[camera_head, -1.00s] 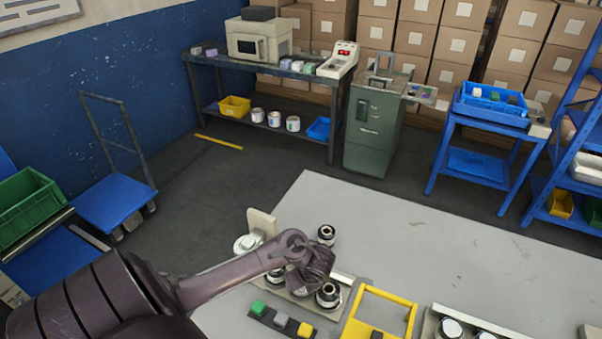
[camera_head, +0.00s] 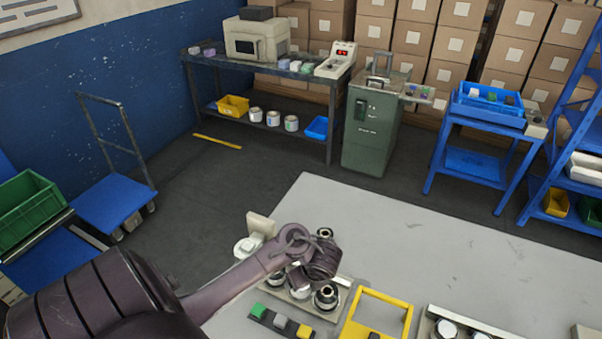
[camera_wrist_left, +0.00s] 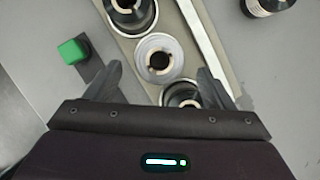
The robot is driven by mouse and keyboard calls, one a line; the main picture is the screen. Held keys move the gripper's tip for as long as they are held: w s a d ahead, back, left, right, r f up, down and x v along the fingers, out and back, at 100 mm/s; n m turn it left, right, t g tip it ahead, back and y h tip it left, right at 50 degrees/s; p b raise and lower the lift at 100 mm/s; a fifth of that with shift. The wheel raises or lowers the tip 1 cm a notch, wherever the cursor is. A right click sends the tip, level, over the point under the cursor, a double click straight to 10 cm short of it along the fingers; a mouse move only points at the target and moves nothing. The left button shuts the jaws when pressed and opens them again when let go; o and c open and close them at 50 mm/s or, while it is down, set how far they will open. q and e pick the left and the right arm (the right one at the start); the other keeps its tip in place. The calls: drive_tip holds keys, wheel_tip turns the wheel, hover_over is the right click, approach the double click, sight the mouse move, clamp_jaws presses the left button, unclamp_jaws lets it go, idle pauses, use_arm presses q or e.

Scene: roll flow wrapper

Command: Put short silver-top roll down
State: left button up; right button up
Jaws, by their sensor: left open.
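In the left wrist view, a roll with a pale silver top (camera_wrist_left: 160,58) and a dark centre hole stands upright on a narrow beige tray (camera_wrist_left: 192,50). My left gripper (camera_wrist_left: 160,70) is open, its two fingers apart on either side of this roll; contact is not visible. A dark-rimmed roll (camera_wrist_left: 133,10) stands beside it on the tray, and another (camera_wrist_left: 182,94) is partly hidden by the gripper body. In the head view my left gripper (camera_head: 320,264) hangs over the tray and hides part of the rolls. My right gripper is not in view.
A black strip with green, grey and yellow blocks (camera_head: 281,320) lies in front of the tray. A yellow frame (camera_head: 378,296) stands to its right. Another roll (camera_head: 325,233) stands behind the tray. The grey table (camera_head: 430,245) is clear towards the back right.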

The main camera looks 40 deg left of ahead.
use_arm(q)
drive_tip(key=p+v, duration=0.1)
drive_tip(key=v, duration=0.4)
drive_tip(key=shift+s+d+r+p, duration=0.1)
drive_tip(key=shift+r+p, duration=0.15)
drive_tip(key=shift+p, duration=0.05)
